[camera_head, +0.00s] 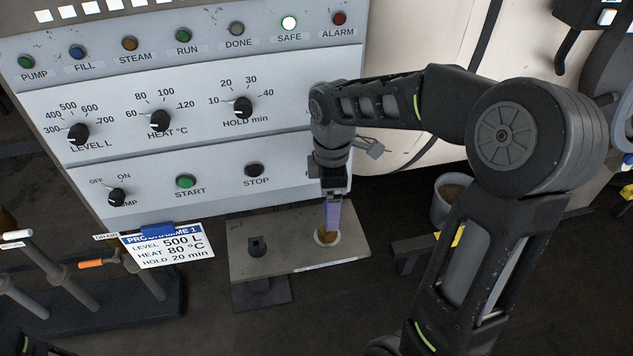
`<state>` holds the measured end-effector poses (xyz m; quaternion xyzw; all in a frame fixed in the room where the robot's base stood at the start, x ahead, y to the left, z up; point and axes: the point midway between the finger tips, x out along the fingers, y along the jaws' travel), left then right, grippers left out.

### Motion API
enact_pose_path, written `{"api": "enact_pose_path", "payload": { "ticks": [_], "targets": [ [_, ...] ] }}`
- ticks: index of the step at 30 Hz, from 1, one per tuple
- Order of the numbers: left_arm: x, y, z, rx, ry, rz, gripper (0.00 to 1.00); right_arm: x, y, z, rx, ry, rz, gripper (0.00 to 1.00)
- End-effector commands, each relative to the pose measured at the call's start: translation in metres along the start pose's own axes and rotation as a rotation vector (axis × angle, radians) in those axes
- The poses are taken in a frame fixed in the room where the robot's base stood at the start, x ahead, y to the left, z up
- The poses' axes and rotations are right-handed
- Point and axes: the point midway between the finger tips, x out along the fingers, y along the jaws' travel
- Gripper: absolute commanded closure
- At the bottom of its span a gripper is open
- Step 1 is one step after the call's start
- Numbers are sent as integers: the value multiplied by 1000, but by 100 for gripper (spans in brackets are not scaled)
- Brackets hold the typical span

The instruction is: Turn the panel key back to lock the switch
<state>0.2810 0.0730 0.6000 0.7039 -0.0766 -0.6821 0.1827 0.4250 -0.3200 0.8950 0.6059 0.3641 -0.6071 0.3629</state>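My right gripper (332,198) points down over the small grey shelf (285,262) below the control panel (215,120). A purple piece (333,212) shows at its fingertips, just above a brass-coloured round part (325,237) with a pale ring on the shelf. I cannot tell whether the purple piece is the key or part of the gripper, nor whether the fingers are closed. No key is clearly seen.
A small dark post (257,247) stands on the shelf's left part. The SAFE lamp (289,23) is lit white. A programme card (167,246) hangs under the panel. Pipes with an orange handle (91,264) are at lower left. A grey bucket (450,198) stands right of the shelf.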

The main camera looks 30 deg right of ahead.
Motion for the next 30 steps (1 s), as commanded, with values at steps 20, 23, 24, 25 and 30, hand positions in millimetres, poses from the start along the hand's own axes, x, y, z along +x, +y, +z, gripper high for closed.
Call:
{"api": "enact_pose_path", "payload": {
  "ticks": [20, 23, 24, 25, 30],
  "targets": [
    [0, 0, 0, 0, -1, 0, 60, 15, 0, 1, -1, -2, -3, 13],
    [-1, 0, 0, 0, -1, 0, 60, 29, -1, 1, -1, -1, -4, 13],
    [-1, 0, 0, 0, -1, 0, 60, 35, -1, 1, 0, -2, -4, 13],
    [-1, 0, 0, 0, -1, 0, 60, 40, -1, 1, 0, -2, -4, 13],
    [-1, 0, 0, 0, -1, 0, 60, 64, 0, 0, -1, -1, -3, 13]
  ]
}}
